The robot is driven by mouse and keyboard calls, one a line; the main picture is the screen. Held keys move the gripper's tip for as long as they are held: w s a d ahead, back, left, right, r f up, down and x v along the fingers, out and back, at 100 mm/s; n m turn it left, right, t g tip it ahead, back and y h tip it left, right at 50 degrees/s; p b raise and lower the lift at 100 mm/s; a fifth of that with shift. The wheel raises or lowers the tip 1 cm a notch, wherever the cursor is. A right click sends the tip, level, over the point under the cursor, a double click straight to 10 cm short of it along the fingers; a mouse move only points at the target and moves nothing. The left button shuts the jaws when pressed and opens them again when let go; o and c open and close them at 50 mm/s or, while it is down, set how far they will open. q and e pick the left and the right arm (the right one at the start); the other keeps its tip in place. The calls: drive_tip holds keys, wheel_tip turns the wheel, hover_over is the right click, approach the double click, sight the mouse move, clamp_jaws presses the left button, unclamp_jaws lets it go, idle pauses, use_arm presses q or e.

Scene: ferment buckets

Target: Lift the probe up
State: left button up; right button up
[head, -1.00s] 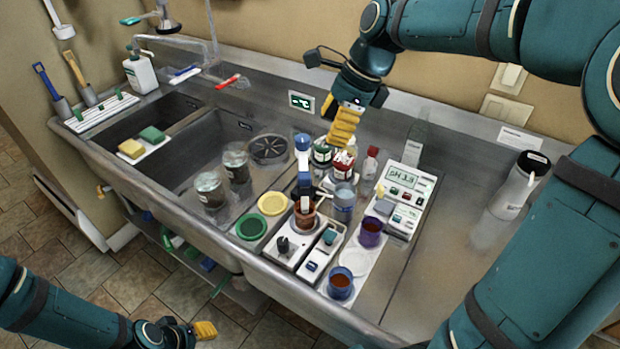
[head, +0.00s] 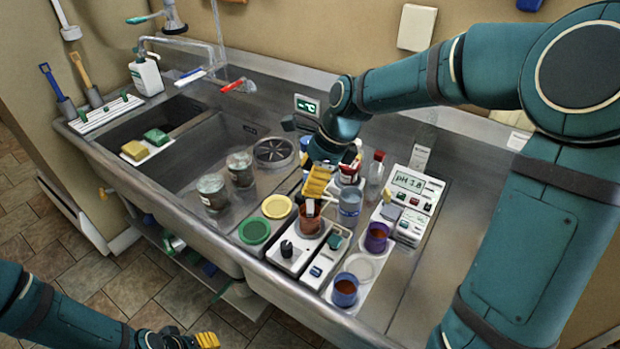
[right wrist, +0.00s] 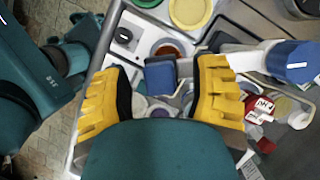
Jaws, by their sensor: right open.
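The probe (head: 310,207) stands in a cup of reddish-brown liquid (head: 309,219) on a white stirrer base. In the head view only its pale lower part shows; my right gripper hides its top. In the right wrist view the probe's dark blue head (right wrist: 160,76) lies between the two yellow fingers, with a gap to the finger on each side. My right gripper (head: 317,182) is open around the head, and it also shows in the right wrist view (right wrist: 163,88). My left gripper (head: 203,341) is low at the bottom edge, away from the counter; its jaws are unclear.
The pH meter (head: 408,195) stands right of the probe. A clear blue-banded bottle (head: 350,205), a purple cup (head: 376,238) and a blue cup (head: 345,290) stand close by. Green (head: 254,231) and yellow (head: 276,207) lids lie left. The sink is further left.

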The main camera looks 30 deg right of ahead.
drive_tip(key=shift+f, duration=0.1)
drive_tip(key=shift+c, duration=0.4)
clamp_jaws()
wheel_tip(320, 180, up, 6)
drive_tip(key=p, duration=0.6)
drive_tip(key=shift+o, duration=0.4)
unclamp_jaws()
drive_tip(key=shift+a, duration=0.1)
